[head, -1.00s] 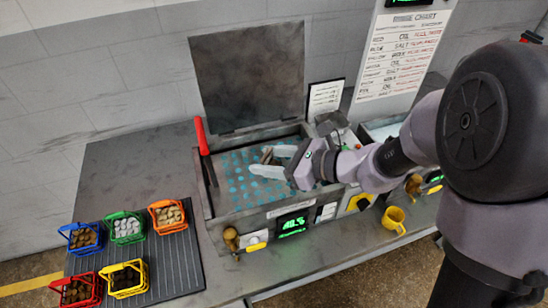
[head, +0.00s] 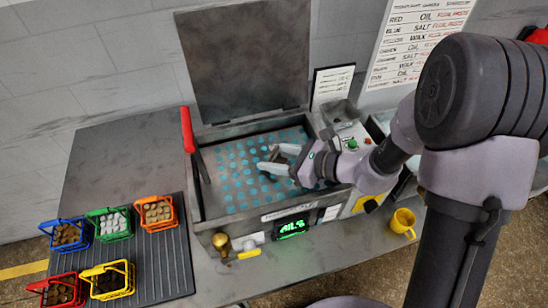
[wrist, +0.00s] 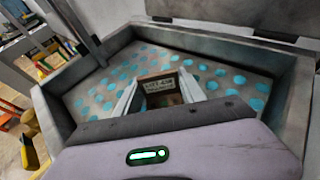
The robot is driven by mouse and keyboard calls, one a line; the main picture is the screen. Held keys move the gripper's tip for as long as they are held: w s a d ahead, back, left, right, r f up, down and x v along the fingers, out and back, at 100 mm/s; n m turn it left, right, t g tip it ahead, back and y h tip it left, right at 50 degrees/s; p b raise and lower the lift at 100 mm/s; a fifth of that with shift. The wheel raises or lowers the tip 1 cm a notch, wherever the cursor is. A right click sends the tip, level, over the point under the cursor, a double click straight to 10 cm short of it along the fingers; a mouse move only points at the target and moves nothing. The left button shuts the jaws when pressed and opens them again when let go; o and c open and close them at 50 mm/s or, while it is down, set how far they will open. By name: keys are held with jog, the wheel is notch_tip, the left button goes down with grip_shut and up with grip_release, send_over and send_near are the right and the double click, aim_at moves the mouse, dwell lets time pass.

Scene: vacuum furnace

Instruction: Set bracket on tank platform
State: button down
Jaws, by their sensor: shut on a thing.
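The tank platform (head: 240,180) is a grey plate with rows of blue round spots, sunk inside an open metal tank. It also fills the middle of the wrist view (wrist: 90,103). My gripper (head: 273,161) reaches in from the right, over the right half of the platform. Its two pale fingers are shut on the bracket (head: 278,153), a small brown piece with an open, frame-like form. In the wrist view, the bracket (wrist: 160,76) sits between the fingertips and shows small lettering. I cannot tell whether its underside touches the platform.
The tank's lid (head: 245,60) stands open at the back. A red-handled lever (head: 188,131) rises at the left wall. Several coloured baskets of pieces, including an orange one (head: 159,214), stand on a ribbed mat at left. A yellow mug (head: 402,222) stands at right.

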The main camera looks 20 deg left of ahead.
jog(key=shift+f, duration=0.15)
jog(key=c, duration=0.7)
grip_release()
